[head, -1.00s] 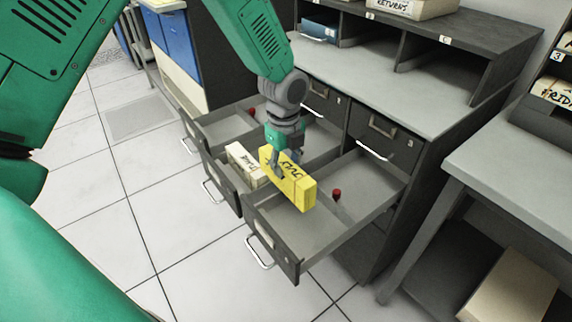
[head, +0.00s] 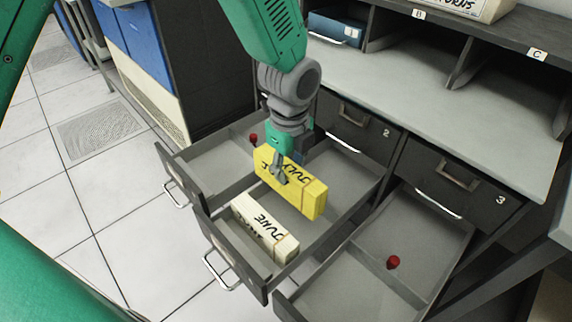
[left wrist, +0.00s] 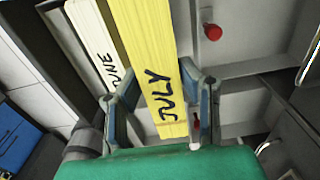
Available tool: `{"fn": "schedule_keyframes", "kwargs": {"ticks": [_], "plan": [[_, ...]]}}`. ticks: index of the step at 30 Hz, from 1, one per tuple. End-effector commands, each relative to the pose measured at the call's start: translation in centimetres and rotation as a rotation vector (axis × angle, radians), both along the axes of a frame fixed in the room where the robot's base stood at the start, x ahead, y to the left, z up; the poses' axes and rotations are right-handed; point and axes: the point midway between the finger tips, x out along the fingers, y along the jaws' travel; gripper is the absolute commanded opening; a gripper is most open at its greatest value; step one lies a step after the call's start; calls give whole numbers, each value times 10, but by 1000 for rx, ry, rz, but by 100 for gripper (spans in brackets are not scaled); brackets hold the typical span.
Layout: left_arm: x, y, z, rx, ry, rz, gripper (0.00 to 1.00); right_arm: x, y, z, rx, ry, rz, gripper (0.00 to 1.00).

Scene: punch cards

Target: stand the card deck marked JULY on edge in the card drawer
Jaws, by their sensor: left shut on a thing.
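My left gripper (head: 280,176) is shut on the yellow card deck marked JULY (head: 308,193), with its fingers on either side of the deck. The deck is upright on its long edge, above the middle open drawer (head: 240,247), and its JULY lettering also shows in the left wrist view (left wrist: 158,95). I cannot tell whether its underside touches the drawer floor. A white deck marked JUNE (head: 262,228) stands in the front part of that drawer, apart from JULY. My right gripper is not in view.
Open drawers flank it: the left one (head: 205,165) with a red knob (head: 253,138), the right one (head: 350,285) with another red knob (head: 393,262). The grey cabinet top (head: 420,100) and a shelf of pigeonholes rise behind. The middle drawer's floor behind JUNE is bare.

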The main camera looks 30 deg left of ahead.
Motion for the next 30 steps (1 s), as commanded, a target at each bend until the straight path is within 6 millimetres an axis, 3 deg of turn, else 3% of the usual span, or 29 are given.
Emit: {"fn": "schedule_keyframes", "kwargs": {"ticks": [5, 17, 30], "plan": [[1, -3, 1, 3, -3, -4, 0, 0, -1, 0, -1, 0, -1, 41], [2, 11, -6, -15, -1, -3, 0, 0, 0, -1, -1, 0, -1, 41], [2, 0, -31, -2, -2, -3, 0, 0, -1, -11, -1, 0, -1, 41]]}}
